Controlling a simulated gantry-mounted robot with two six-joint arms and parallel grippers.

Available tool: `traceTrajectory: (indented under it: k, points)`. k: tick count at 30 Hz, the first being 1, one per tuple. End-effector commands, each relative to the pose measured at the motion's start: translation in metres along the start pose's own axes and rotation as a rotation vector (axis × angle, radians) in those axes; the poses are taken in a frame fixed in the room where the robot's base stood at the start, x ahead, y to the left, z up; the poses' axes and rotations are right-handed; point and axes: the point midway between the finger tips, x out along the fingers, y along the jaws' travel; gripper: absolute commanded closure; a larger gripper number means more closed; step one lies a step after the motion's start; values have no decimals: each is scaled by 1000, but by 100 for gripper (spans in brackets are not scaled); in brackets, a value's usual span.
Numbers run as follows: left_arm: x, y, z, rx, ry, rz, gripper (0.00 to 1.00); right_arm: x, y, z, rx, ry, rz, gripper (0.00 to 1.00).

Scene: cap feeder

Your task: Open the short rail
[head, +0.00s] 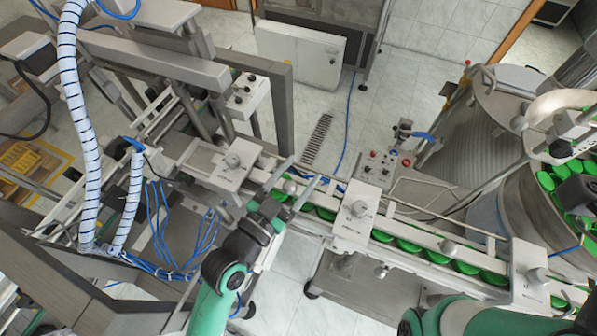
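My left gripper (305,169) comes up from the lower middle with its two fingers spread apart. The fingers lie over the short rail (325,196), a narrow metal bar between two white clamp blocks on the cap track. A round metal knob (290,187) on this rail shows between the fingers, near the palm. I cannot tell whether a finger touches the knob. Green caps (325,214) lie in the track under the rail. My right arm's green links show at the bottom right; its gripper is not visible.
One clamp block (236,163) stands left of the rail, another (355,212) right of it. A feeder drum with green caps (556,180) stands at the right. Blue cables hang at the left.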

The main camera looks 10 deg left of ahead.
Motion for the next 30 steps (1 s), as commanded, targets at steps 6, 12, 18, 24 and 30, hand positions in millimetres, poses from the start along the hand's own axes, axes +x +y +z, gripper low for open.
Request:
traceTrajectory:
  k: [6,12,18,24,30]
  points:
    - [0,0,0,0,0,0,69,0,0,0,0,0,0,50]
    - [0,0,0,0,0,-1,100,0,0,0,0,0,0,50]
    - [0,0,0,0,1,-1,100,0,0,0,0,0,0,50]
    - [0,-1,0,1,1,-1,100,0,0,0,0,0,0,50]
    - [0,-1,0,1,1,-2,100,0,0,0,0,0,0,50]
